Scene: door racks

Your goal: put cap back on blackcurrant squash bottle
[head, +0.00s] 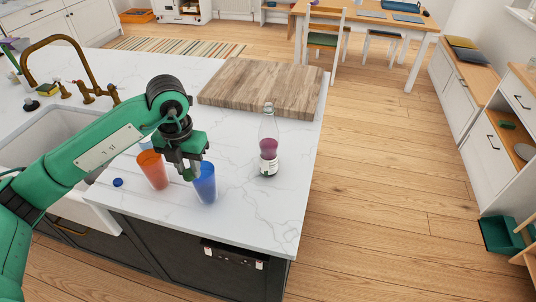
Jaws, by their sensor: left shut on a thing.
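The squash bottle (268,143) stands upright on the white counter. It is clear with dark purple drink in its lower part, and its neck looks bare. A small dark blue round piece, which looks like the cap (118,182), lies on the counter at the left, beside the sink. My left gripper (190,174) points down at the left rim of a blue cup (206,188) and is shut on it; its fingertips are partly hard to make out. The cup is upright, near the counter's front edge. My right gripper is out of view.
An orange cup (153,170) stands just left of the blue cup, close to my gripper. A wooden board (262,88) lies behind the bottle. The sink (50,140) and brass tap (58,40) are at the left.

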